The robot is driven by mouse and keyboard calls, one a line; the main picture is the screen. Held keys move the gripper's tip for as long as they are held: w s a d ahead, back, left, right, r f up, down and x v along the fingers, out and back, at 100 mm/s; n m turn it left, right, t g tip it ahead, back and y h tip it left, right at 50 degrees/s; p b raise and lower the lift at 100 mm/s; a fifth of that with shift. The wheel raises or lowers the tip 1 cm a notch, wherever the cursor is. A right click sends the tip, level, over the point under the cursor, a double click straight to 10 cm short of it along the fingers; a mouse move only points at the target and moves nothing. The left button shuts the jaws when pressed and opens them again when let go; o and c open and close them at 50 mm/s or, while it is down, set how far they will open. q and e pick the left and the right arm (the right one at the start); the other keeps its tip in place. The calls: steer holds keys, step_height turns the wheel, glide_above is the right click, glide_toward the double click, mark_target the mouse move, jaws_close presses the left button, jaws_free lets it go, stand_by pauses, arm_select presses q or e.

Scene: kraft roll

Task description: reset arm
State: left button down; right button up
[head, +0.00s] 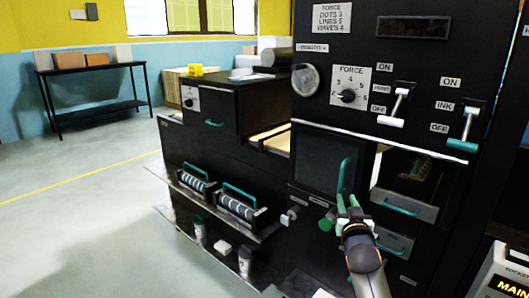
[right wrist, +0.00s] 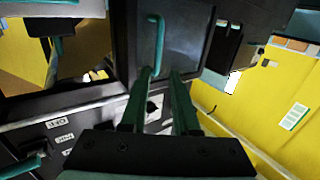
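My right arm comes in from the lower right of the head view. Its gripper (head: 347,201) is at the front of the black machine (head: 240,170), just below a green upright handle (head: 345,177) on a dark square door (head: 318,160). In the right wrist view the two green fingers (right wrist: 164,75) are apart with nothing between them. The handle (right wrist: 156,42) shows beyond their tips, in line with the left finger. I cannot tell whether a finger touches it. My left gripper is not in view.
Levers (head: 398,104), a force dial (head: 348,96) and a drawer (head: 405,204) are close around my right gripper. A shelf with rollers (head: 236,208) juts out lower left. A box reading "MAIN" (head: 502,270) stands at lower right. The floor (head: 90,220) at left is clear.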

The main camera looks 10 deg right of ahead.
steer(key=s+a+f+n+g+y, duration=0.2)
steer(key=s+a+f+g, duration=0.15)
steer(key=s+f, duration=0.95)
steer(key=s+a+f+n+g+y, duration=0.25)
steer(key=s+a+f, duration=0.25)
steer(key=s+f, duration=0.8)
steer(key=s+a+f+g+y, duration=0.1)
steer(key=s+a+f, duration=0.1)
steer(key=s, duration=0.4)
steer(key=s+a+f+g+y, duration=0.1)
steer(key=s+a+f, duration=0.2)
steer(key=s+f, duration=0.2)
steer(key=shift+s, duration=0.9)
steer(key=shift+o, duration=0.4)
